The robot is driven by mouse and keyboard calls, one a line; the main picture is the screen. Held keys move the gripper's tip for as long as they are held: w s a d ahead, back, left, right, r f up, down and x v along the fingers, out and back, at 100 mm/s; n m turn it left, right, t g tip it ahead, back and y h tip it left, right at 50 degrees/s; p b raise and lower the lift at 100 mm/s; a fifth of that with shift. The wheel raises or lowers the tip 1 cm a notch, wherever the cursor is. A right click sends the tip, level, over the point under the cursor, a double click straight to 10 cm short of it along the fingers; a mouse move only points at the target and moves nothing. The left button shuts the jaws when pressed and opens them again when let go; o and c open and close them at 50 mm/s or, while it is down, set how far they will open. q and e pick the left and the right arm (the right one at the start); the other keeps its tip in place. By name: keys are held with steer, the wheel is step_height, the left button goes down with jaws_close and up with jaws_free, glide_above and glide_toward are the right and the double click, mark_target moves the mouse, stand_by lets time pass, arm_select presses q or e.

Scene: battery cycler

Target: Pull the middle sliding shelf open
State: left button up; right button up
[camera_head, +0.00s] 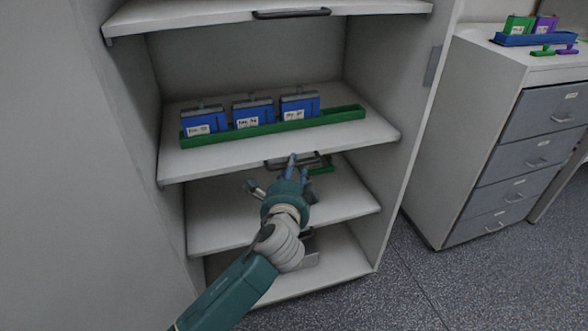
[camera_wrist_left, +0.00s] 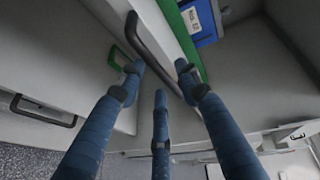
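The sliding shelf with the blue battery packs (camera_head: 225,158) is at mid-height in the white cabinet. Its dark bar handle (camera_head: 275,164) is under the middle of its front edge and partly covered by my fingers. My left gripper (camera_head: 290,172) is at this handle, fingers pointing at it. In the left wrist view the handle (camera_wrist_left: 150,45) runs between the spread blue fingers of the left gripper (camera_wrist_left: 160,78), which is open. I cannot tell whether any finger touches the bar. My right gripper is in neither view.
A green tray (camera_head: 350,114) on the shelf holds several blue packs (camera_head: 253,110). Another shelf (camera_head: 340,8) is above and more are below (camera_head: 215,235). A grey-fronted drawer cabinet (camera_head: 520,160) stands to the right. The speckled floor (camera_head: 430,280) before the cabinets is clear.

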arm_select(q)
steer(key=shift+w+d+f, duration=0.1)
steer(key=shift+w+f, duration=0.05)
steer(key=shift+w, duration=0.4)
steer(key=shift+w+f, duration=0.1)
steer(key=shift+w, duration=0.45)
jaws_close()
